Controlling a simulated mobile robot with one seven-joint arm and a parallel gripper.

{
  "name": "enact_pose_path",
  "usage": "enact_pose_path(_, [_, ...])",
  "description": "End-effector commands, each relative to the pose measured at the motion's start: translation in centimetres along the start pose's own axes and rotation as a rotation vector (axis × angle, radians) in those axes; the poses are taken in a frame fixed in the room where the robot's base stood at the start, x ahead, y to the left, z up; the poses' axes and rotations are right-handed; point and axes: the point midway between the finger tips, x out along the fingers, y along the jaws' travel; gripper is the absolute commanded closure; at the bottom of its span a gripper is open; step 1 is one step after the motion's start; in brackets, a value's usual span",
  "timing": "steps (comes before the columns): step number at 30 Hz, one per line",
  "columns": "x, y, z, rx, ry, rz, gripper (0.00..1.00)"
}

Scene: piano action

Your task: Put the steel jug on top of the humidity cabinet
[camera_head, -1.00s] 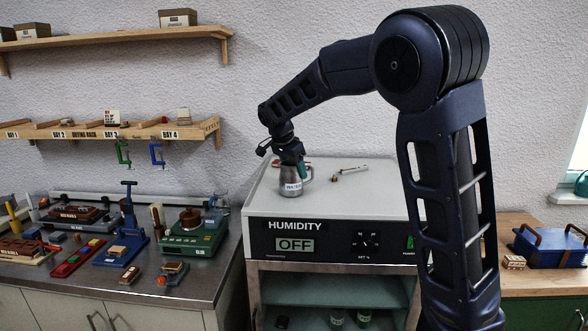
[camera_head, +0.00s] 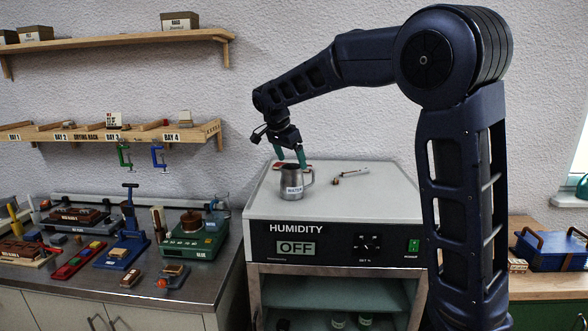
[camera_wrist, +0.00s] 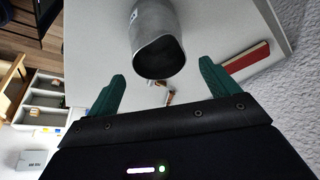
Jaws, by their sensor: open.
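The steel jug (camera_head: 291,184), with a white label, stands upright on the white top of the humidity cabinet (camera_head: 337,230), near its left side. The jug (camera_wrist: 153,35) also shows in the wrist view, its open mouth toward my gripper. My gripper (camera_head: 291,158) is open just above and behind the jug, its two green fingers apart. In the wrist view my gripper (camera_wrist: 162,85) has nothing between its fingers, and the jug lies beyond the fingertips. The cabinet's display reads OFF.
A small wrench-like tool (camera_head: 350,173) lies on the cabinet top to the right of the jug. A red flat item (camera_wrist: 248,57) lies behind the jug. The steel bench (camera_head: 225,262) at left is crowded with tools. A shelf (camera_head: 190,136) hangs on the wall.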

Motion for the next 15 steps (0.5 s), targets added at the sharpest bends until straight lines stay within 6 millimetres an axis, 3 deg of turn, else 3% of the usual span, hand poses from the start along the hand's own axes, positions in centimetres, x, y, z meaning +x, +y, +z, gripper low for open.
enact_pose_path(6, [-4.0, 0.0, -0.1, 0.0, -0.001, -0.002, 0.13])
enact_pose_path(15, [-6.3, 0.0, 0.0, 0.0, -0.001, 0.002, 0.13])
